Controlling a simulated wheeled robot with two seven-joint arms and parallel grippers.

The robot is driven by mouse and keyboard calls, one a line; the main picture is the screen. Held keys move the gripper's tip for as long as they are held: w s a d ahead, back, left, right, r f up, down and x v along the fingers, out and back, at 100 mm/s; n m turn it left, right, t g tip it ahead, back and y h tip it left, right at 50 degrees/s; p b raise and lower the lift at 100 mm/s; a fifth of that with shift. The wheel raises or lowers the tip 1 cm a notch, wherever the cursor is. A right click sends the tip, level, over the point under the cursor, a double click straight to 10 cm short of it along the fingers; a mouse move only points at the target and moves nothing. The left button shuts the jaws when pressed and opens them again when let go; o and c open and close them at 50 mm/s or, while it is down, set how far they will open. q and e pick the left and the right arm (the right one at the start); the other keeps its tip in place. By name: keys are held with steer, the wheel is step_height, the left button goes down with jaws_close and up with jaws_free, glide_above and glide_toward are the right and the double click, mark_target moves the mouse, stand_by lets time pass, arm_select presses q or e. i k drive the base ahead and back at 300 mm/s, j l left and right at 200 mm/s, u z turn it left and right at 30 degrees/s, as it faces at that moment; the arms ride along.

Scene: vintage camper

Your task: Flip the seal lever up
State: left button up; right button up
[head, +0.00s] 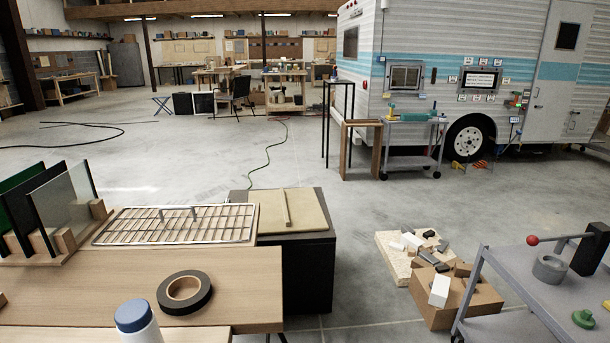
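No part is plainly marked as the seal lever. A lever with a red ball knob (533,240) sticks out to the left, roughly level, from a black block (590,250) on the grey cart at the lower right. On the camper (440,50) at the back right, a small fitting with red and green parts (517,101) sits on the wall left of the door; it is too small to tell whether it has a lever. Neither my left nor my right gripper is in view.
The grey cart (530,265) also bears a grey ring and a green knob. A box of offcuts (430,310) stands on the floor beside it. A wooden table (100,290) fills the lower left. A trolley (405,160) stands before the camper. The middle floor is mostly clear.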

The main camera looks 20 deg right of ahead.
mark_target(532, 240)
steer(key=l+z, duration=0.45)
steer(key=i+l+z, duration=0.2)
steer(key=l+z, duration=0.25)
steer(key=i+l+z, duration=0.2)
steer(key=z, duration=0.8)
